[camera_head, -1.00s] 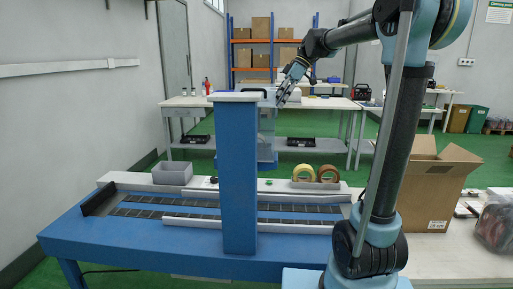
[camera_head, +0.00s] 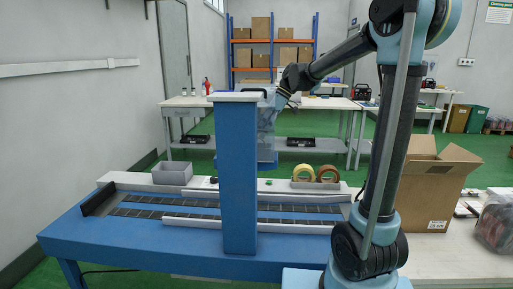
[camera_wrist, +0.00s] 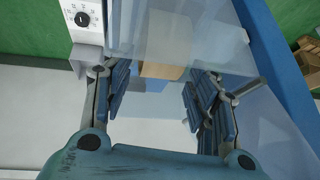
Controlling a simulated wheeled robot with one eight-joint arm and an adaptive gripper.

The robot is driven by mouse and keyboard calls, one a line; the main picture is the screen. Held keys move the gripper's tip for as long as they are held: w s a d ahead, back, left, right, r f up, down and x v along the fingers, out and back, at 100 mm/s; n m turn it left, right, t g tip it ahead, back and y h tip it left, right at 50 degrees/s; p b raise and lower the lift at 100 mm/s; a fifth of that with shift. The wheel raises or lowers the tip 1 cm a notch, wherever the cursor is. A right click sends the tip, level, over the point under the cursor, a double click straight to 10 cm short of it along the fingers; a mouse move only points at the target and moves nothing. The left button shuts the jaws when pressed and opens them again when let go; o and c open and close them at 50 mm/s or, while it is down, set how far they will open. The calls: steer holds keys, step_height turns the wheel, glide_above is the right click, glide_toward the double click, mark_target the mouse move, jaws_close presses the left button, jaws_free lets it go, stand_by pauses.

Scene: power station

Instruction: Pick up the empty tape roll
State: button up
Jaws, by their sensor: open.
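In the wrist view, a tan, roughly cylindrical piece (camera_wrist: 165,58) shows beyond my fingertips, behind or among clear panels. It looks like bare cardboard and may be the empty tape roll, but its hole is not visible. My gripper (camera_wrist: 163,86) is open, with nothing between its fingers. In the head view my gripper (camera_head: 281,101) points down by a clear-walled machine (camera_head: 267,135) behind the blue post. The fingers are small and partly hidden there.
The blue post (camera_head: 239,180) stands in front of the machine. A grey bin (camera_head: 172,173) sits on the bench at left. An open cardboard box (camera_head: 430,190) is at right. In the wrist view, a blue frame edge (camera_wrist: 275,80) and a white dial box (camera_wrist: 84,25) flank my fingers.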

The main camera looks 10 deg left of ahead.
steer(key=shift+x, duration=1.35)
steer(key=shift+c, duration=0.3)
steer(key=c, duration=0.5)
steer(key=shift+c, duration=0.4)
